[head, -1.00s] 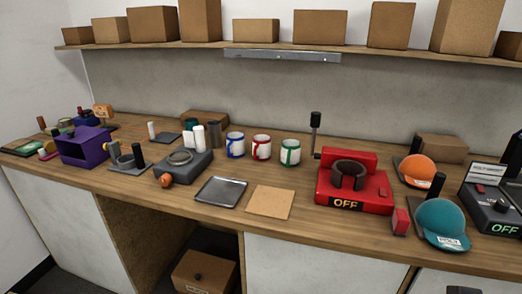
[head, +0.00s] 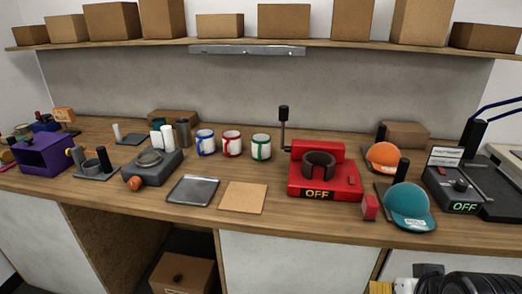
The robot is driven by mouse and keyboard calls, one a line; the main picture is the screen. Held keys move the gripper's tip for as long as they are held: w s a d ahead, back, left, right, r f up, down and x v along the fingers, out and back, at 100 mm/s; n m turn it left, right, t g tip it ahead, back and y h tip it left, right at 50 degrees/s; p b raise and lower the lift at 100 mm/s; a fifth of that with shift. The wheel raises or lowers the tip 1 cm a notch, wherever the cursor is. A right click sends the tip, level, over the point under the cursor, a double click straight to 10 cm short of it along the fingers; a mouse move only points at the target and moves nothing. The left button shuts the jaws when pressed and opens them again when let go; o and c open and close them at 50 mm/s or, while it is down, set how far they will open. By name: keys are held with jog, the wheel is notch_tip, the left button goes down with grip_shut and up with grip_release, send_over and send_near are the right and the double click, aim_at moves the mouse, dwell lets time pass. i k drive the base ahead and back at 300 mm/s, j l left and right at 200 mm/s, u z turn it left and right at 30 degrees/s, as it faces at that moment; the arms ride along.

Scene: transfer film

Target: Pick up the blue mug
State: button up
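The blue mug (head: 206,143) is white with a blue rim and blue handle. It stands upright on the wooden counter (head: 262,226), leftmost in a row of mugs. A red-trimmed mug (head: 232,144) stands just right of it, and a green-trimmed mug (head: 261,147) stands right of that. Nothing hides the blue mug from this view. My gripper is not clearly seen; a dark rounded shape shows at the lower right edge, and I cannot tell what part it is.
A grey pad (head: 193,190) and a tan square (head: 242,197) lie in front of the mugs. A red press marked OFF (head: 324,176) stands to the right. A grey hot plate (head: 152,169) and white cylinders are to the left. A shelf of boxes (head: 284,43) runs above.

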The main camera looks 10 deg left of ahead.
aim_at(204, 138)
jog(key=i+j+z, duration=0.1)
jog(key=j, duration=0.5)
jog(key=i+j+z, duration=0.1)
jog(key=i+j, duration=0.15)
jog(key=j, duration=0.4)
jog(key=i+j+z, duration=0.1)
jog(key=j, duration=0.55)
jog(key=i+j+z, duration=0.15)
jog(key=j, duration=0.5)
jog(key=i+j+z, duration=0.1)
jog(key=j, duration=0.55)
